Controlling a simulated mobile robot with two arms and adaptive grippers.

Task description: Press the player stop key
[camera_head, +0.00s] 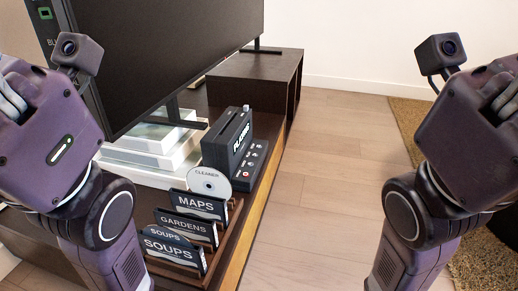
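The player (216,149) is a black box with white lettering on its side, standing on the dark cabinet beside the television. A low black panel (257,160) at its right side carries several small keys with pale marks and one red one (246,174). The marks are too small to tell which is the stop key. My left gripper (10,97) shows only in part at the left edge, away from the player. My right gripper (503,97) shows only in part at the right edge, far from the player. Neither gripper's fingertips show clearly.
A disc marked CLEANER (209,182) stands in front of the player. Cases marked MAPS (196,204), GARDENS (184,227) and SOUPS (172,250) stand in a rack nearer me. A large television (170,50) rises behind white boxes (140,158). Bare floor (320,180) lies right of the cabinet.

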